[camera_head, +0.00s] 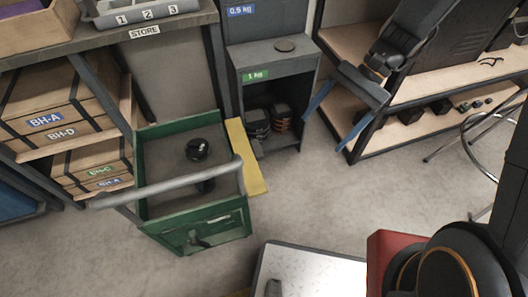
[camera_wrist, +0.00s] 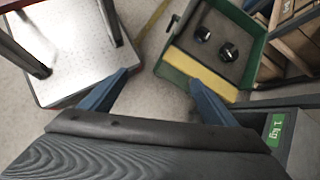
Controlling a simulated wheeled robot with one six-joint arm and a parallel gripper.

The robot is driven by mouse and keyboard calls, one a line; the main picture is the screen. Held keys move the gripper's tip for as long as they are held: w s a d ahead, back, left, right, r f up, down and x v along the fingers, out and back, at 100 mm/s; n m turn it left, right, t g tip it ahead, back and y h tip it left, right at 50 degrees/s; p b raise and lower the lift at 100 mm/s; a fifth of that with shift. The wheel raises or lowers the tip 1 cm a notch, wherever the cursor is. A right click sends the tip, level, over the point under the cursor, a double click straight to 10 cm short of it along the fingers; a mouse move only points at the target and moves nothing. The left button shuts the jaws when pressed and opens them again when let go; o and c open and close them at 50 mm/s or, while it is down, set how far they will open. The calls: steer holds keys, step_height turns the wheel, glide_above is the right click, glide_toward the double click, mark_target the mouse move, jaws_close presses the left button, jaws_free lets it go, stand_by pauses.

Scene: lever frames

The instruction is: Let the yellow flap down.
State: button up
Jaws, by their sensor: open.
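The yellow flap (camera_head: 247,158) is a narrow panel along the right side of a green cart (camera_head: 217,215). In the wrist view the flap (camera_wrist: 203,75) is a yellow strip along the cart's near side. I cannot tell its exact angle. My gripper (camera_head: 322,136) is in the air to the right of the flap, apart from it. Its two blue fingers are spread with nothing between them.
Black round objects (camera_head: 197,149) sit in the cart, and a grey handle bar (camera_head: 170,185) crosses it. A grey cabinet (camera_head: 275,65) with weights stands behind the flap. A shelf (camera_head: 410,120) is behind my gripper. A pale platform (camera_head: 310,268) is in front. Floor between is clear.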

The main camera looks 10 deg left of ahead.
mark_target(259, 148)
steer(key=w+a+f+m+g+y+b, duration=0.1)
steer(key=w+a+f+m+y+b, duration=0.1)
steer(key=w+a+f+b, duration=0.3)
steer(key=w+a+f+m+y+b, duration=0.1)
steer(key=a+f+y+b, duration=0.1)
steer(key=f, duration=0.5)
steer(key=w+a+f+m+g+y+b, duration=0.1)
steer(key=w+a+f+m+y+b, duration=0.1)
steer(key=w+a+f+b, duration=0.3)
steer(key=x, duration=0.3)
steer(key=d+x, duration=0.1)
steer(key=x, duration=0.1)
steer(key=s+f+x, duration=0.1)
steer(key=x, duration=0.2)
steer(key=shift+s+a+f, duration=0.15)
steer(key=shift+s+f, duration=0.05)
steer(key=shift+s, duration=0.1)
